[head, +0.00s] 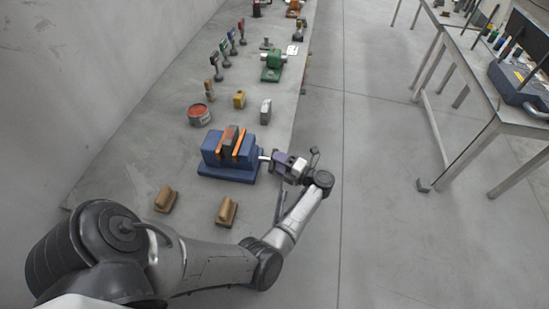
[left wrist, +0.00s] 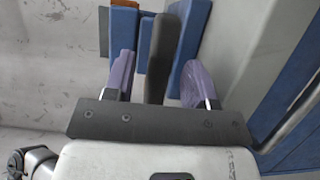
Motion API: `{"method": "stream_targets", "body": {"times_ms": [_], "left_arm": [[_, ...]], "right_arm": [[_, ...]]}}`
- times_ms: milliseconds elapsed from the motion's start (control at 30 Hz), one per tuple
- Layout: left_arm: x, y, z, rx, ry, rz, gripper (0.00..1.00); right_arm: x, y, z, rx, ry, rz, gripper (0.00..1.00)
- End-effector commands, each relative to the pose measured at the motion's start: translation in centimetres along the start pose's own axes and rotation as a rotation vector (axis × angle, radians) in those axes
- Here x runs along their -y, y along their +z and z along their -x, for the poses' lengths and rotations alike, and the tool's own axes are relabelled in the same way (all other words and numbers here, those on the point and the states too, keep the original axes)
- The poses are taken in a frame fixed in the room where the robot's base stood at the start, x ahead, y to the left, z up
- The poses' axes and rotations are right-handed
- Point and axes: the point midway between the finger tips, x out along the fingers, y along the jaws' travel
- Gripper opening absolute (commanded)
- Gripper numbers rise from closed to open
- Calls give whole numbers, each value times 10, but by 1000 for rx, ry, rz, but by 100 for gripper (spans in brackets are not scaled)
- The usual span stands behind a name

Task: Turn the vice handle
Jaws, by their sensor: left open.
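The blue vice (head: 225,165) stands on the bench near its right edge, with orange and dark jaw parts on top. My left gripper (head: 268,158) is at the vice's right side, beside a short light shaft. In the left wrist view, its two purple fingers (left wrist: 155,85) are open. A dark grey bar, which looks like the vice handle (left wrist: 160,50), stands between them, with gaps visible on both sides. Blue vice parts (left wrist: 187,50) show behind it. In the head view the handle is mostly hidden by the gripper. My right gripper is not in view.
Two wooden blocks (head: 165,198) (head: 227,210) lie in front of the vice. A paint can (head: 199,115), a yellow block (head: 239,99) and a grey block (head: 265,111) stand behind it.

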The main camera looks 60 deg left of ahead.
Motion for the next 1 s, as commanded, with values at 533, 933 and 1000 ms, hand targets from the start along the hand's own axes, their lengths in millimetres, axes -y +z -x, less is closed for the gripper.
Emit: {"method": "stream_targets", "body": {"times_ms": [533,933,1000], "left_arm": [[0,0,-20,1,0,0,51],[0,0,-20,1,-1,1,19],[0,0,-20,1,-1,1,13]], "right_arm": [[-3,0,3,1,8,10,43],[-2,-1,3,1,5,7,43],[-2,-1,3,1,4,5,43]]}}
